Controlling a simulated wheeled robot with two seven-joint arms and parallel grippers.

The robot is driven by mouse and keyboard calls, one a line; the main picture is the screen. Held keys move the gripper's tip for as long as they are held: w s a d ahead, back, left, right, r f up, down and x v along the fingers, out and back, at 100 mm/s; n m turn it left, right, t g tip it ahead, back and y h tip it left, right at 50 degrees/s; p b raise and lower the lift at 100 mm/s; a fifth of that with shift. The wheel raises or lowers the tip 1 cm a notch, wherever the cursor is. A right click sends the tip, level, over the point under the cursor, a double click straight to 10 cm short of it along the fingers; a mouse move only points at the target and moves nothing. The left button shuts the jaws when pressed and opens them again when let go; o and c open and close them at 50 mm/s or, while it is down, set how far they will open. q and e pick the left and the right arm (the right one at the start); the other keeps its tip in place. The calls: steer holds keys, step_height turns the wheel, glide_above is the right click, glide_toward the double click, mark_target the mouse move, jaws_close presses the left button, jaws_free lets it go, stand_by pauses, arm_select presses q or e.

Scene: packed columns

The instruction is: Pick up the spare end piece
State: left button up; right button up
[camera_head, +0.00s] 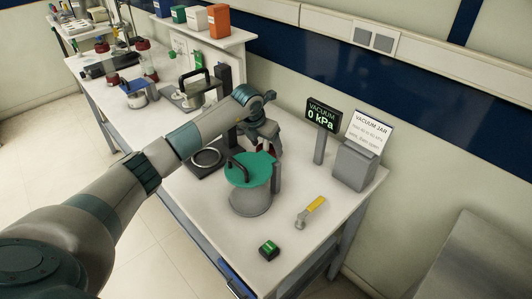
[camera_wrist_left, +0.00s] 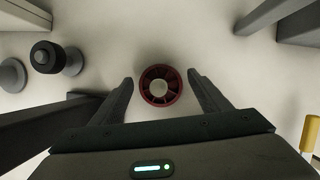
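The spare end piece appears to be the dark red ring (camera_wrist_left: 160,86) with spokes and a pale centre, lying on the white bench in the left wrist view. My left gripper (camera_wrist_left: 160,80) is open, its two fingers apart on either side of the ring, with gaps visible on both sides. In the head view my left gripper (camera_head: 264,143) points down at the bench behind the green-lidded jar; the ring cannot be made out clearly there. My right gripper is in neither view.
The green-lidded jar (camera_head: 250,187) stands close in front of the gripper. The pressure display (camera_head: 322,115) and the grey vacuum box (camera_head: 355,165) stand to the right. A yellow-handled valve (camera_head: 312,208) and a green button (camera_head: 269,250) lie nearer the front edge.

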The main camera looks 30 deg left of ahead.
arm_select(q)
steer(key=c, duration=0.8)
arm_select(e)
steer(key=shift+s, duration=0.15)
arm_select(q)
steer(key=shift+r, duration=0.15)
